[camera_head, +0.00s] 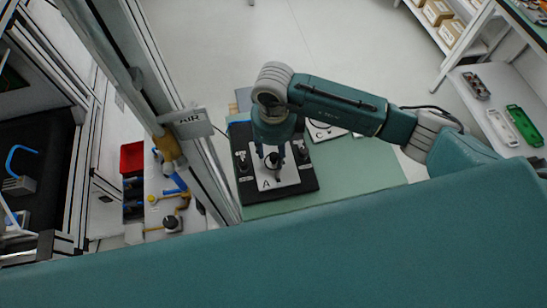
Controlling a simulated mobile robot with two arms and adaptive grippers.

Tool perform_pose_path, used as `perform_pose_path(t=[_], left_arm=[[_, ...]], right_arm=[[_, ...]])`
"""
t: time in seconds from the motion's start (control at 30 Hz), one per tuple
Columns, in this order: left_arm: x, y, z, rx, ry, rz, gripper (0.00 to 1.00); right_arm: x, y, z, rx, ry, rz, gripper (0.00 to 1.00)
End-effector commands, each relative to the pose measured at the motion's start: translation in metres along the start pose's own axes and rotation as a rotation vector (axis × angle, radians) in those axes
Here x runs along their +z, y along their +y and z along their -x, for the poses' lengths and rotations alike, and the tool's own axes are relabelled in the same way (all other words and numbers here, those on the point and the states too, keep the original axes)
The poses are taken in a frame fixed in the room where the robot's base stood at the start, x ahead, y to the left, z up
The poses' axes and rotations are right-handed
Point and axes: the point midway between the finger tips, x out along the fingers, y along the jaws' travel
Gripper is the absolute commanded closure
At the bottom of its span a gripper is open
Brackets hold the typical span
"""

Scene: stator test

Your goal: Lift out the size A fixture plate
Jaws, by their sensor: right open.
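The size A fixture plate (288,177) is a light grey plate marked with a letter A. It lies on a black base (247,192) on the green table. My right gripper (271,157) is open and points down over the plate, with its fingers on either side of the plate's dark round centre part. I cannot tell whether the fingers touch it. The gripper and wrist hide the plate's far part. My left gripper is not in view.
Another light plate (322,131) lies partly hidden behind my right arm. The green table top (360,170) is clear to the right.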

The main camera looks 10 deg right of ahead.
Motion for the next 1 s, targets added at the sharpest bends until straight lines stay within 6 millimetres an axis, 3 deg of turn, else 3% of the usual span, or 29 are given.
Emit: perform_pose_path(t=[0.03, 0.13, 0.4, 0.43, 0.63, 1.0], left_arm=[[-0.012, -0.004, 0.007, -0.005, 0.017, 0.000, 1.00], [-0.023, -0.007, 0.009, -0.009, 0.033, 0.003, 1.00], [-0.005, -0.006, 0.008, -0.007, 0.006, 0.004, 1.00], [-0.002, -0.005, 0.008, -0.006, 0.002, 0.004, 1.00], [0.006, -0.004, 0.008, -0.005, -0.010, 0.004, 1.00], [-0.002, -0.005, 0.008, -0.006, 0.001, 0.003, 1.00]], right_arm=[[-0.001, 0.001, -0.004, 0.003, 0.003, 0.000, 0.58], [0.000, 0.001, -0.016, 0.002, 0.001, -0.001, 0.58], [0.000, 0.000, -0.021, 0.000, -0.001, 0.001, 0.58], [0.000, 0.000, -0.021, 0.000, -0.001, 0.001, 0.60], [0.001, 0.000, -0.021, 0.000, -0.001, 0.001, 1.00], [0.002, 0.000, -0.019, 0.000, -0.004, 0.000, 1.00]])
